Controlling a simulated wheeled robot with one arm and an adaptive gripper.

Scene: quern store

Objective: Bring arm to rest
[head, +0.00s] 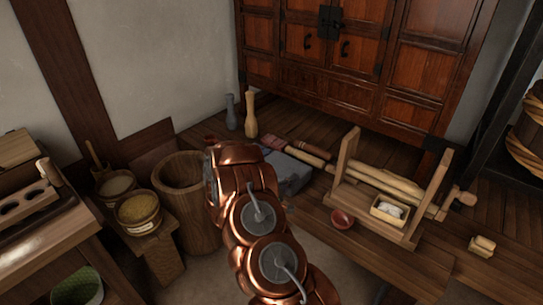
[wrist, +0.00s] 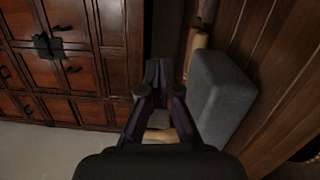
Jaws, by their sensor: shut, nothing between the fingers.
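My arm (head: 262,230) is copper-coloured and rises from the bottom middle of the head view, bent, in front of the floor and a grey stone block (head: 288,172). The gripper itself is hidden behind the arm links in that view. In the wrist view my gripper (wrist: 159,72) shows with its dark fingers together and nothing between them. A grey block (wrist: 222,100) stands just right of the fingers there, and a pale wooden piece (wrist: 160,135) shows partly behind them.
A wooden cabinet (head: 330,60) stands at the back. A wooden tub (head: 183,185) and grain bowls (head: 138,210) are left of my arm. A wooden frame (head: 375,235) with a small box (head: 389,210) and a red bowl (head: 342,219) are on the right.

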